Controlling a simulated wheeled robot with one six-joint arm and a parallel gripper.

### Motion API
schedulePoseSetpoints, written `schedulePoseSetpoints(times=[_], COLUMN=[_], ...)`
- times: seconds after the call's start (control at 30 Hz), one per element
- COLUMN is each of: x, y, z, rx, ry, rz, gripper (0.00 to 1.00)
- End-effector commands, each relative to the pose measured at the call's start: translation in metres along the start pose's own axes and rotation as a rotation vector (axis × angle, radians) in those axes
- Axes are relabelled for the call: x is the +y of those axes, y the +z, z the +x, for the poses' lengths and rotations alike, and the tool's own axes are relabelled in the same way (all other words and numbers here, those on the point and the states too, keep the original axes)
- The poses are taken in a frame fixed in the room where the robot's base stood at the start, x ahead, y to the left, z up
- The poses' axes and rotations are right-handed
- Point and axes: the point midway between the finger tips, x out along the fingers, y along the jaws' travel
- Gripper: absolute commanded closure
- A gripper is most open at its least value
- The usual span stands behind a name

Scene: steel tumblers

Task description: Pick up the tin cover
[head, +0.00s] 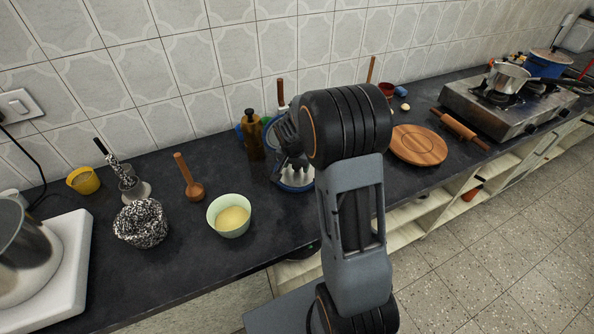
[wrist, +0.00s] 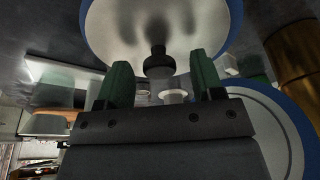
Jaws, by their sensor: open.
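The tin cover, pale with a blue rim (wrist: 110,30) and a dark knob (wrist: 157,64), fills the top of the wrist view. My gripper (wrist: 160,82) is open, with one green finger on each side of the knob. The fingers look apart from the knob, and nothing is held. In the head view my gripper (head: 292,168) hangs over a blue-rimmed round item (head: 297,187) at the counter's front, apparently the cover. My wrist and arm hide most of it there.
Another blue-rimmed round item (wrist: 268,108) lies close by at right in the wrist view. A green bowl (head: 229,216) is nearer, and a round wooden board (head: 419,146) lies to the right.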

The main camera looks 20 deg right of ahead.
Motion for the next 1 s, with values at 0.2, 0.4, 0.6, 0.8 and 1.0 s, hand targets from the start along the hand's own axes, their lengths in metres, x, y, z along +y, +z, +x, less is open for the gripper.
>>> schedulePoseSetpoints(times=[0.2, 0.4, 0.6, 0.8, 1.0], x=[-0.0001, -0.0001, -0.0001, -0.0001, -0.0001], y=[0.0000, 0.0000, 0.0000, 0.0000, -0.0001], z=[0.0018, 0.0016, 0.0015, 0.0013, 0.0011], rx=[0.000, 0.000, 0.000, 0.000, 0.000], ry=[0.000, 0.000, 0.000, 0.000, 0.000], rz=[0.000, 0.000, 0.000, 0.000, 0.000], gripper=[0.39, 0.54, 0.73, 0.91, 0.91])
